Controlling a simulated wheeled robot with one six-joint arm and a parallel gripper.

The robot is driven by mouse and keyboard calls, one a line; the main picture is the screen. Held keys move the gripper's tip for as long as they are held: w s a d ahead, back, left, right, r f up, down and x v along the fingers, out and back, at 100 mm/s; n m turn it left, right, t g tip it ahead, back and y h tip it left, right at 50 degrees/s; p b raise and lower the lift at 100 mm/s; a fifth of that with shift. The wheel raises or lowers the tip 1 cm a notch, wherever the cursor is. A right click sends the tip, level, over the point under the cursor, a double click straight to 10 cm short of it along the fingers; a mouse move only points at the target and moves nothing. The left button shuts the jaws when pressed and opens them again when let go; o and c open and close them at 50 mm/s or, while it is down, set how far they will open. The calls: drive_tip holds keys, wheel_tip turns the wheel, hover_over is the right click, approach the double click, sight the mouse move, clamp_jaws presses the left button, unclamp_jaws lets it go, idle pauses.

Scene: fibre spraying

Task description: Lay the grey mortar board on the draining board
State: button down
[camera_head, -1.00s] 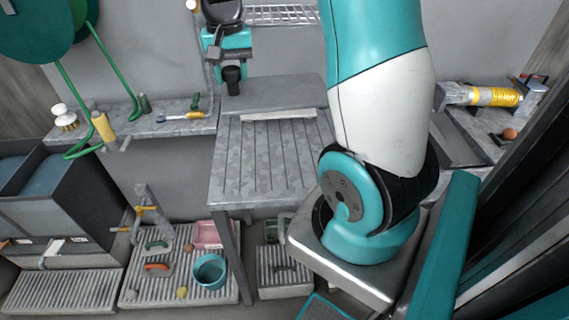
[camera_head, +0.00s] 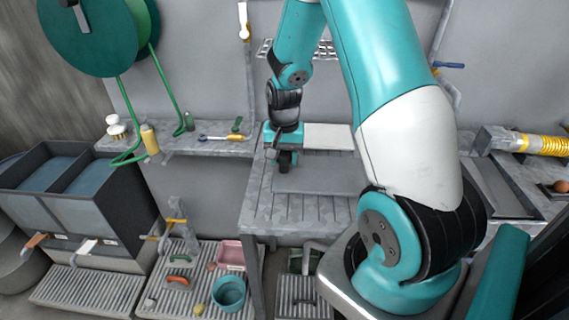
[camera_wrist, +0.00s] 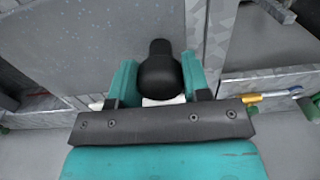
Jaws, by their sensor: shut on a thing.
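The grey mortar board (camera_head: 325,175) is a flat dark grey slab over the middle of the draining board (camera_head: 290,208), which is grooved metal. It looks level. I cannot tell whether it touches the grooves or hangs just above them. My gripper (camera_head: 284,156) is at its left end, shut on a black handle. In the wrist view my gripper (camera_wrist: 157,82) has its two teal fingers on either side of the rounded black handle, with the speckled grey mortar board (camera_wrist: 80,45) spreading out beyond and to the left.
A pale slab (camera_head: 328,137) lies behind the board. A shelf with a brush and bottles (camera_head: 195,145) is at the left, above dark bins (camera_head: 70,185). A ribbed floor tray (camera_head: 180,296) holds a teal bucket (camera_head: 229,292) and a pink tub. A yellow-wrapped roll (camera_head: 540,143) is at the right.

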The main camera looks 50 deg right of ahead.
wheel_tip(320, 180, down, 3)
drive_tip(key=shift+r, duration=0.15)
drive_tip(key=c, duration=0.6)
unclamp_jaws()
wheel_tip(320, 180, up, 12)
drive_tip(key=shift+f+b, duration=0.2)
drive_tip(key=shift+b, duration=0.45)
drive_tip(key=s+a+r+n+y, duration=0.1)
drive_tip(key=s+a+r+n, duration=0.25)
drive_tip(key=a, duration=0.45)
drive_tip(key=s+a+r+n+y, duration=0.1)
drive_tip(key=s+a+r+n, duration=0.1)
drive_tip(key=a+n, duration=0.35)
drive_tip(key=s+a+r+n+y, duration=0.1)
drive_tip(key=s+a+r+n, duration=0.15)
drive_tip(key=a, duration=0.65)
drive_tip(key=s+a+n, duration=0.2)
drive_tip(key=s, duration=0.1)
drive_tip(key=s+a+r+n, duration=0.1)
drive_tip(key=s+a, duration=0.1)
drive_tip(key=s, duration=0.2)
drive_tip(key=s+a+r+n+y, duration=0.1)
drive_tip(key=s+a+n, duration=0.1)
drive_tip(key=s, duration=0.1)
drive_tip(key=shift+s+a+n, duration=0.15)
drive_tip(key=shift+a+n, duration=0.1)
drive_tip(key=shift+n, duration=0.1)
